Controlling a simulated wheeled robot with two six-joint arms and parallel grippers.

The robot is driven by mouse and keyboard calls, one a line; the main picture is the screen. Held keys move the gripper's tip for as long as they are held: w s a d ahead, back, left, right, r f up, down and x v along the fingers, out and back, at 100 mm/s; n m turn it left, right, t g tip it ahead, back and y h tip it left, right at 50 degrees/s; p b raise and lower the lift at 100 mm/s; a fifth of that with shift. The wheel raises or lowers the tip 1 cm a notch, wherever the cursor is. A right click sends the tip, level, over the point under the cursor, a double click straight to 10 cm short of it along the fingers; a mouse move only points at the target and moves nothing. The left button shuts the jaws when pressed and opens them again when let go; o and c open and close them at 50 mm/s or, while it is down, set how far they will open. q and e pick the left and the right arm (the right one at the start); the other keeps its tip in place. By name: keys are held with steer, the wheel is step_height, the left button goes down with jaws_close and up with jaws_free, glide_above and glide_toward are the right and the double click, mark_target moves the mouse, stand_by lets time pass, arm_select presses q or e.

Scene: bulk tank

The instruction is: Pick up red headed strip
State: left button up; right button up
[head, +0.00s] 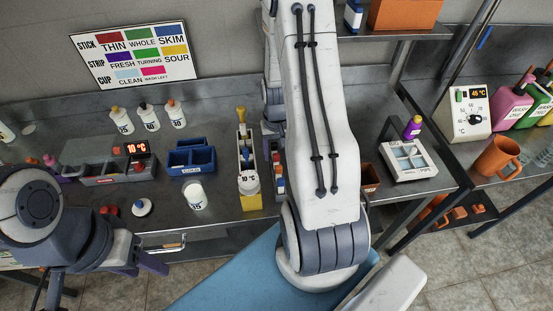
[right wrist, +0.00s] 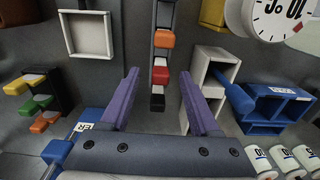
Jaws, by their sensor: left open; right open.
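A dark rack holds a column of coloured heads in the right wrist view. The red head (right wrist: 159,76) sits there, with white and orange heads above it and a dark one (right wrist: 157,101) below. My right gripper (right wrist: 158,82) is open, its purple fingers apart on either side of this column in the picture. Nothing is held, and I cannot tell the remaining distance. In the head view my right arm covers much of the rack, and the right gripper is hidden. My left gripper (head: 143,264) is open and empty at the table's front edge, lower left.
A white dial (right wrist: 285,15), a white two-slot box (right wrist: 210,62) and a blue box (right wrist: 275,108) stand right of the rack in the right wrist view. Left are a white square tray (right wrist: 87,35) and a rack of coloured pieces (right wrist: 40,104). White bottles (head: 148,117) stand at the back.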

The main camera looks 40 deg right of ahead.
steer(key=shift+f, duration=0.7)
jaws_close()
steer(key=shift+r, duration=0.1)
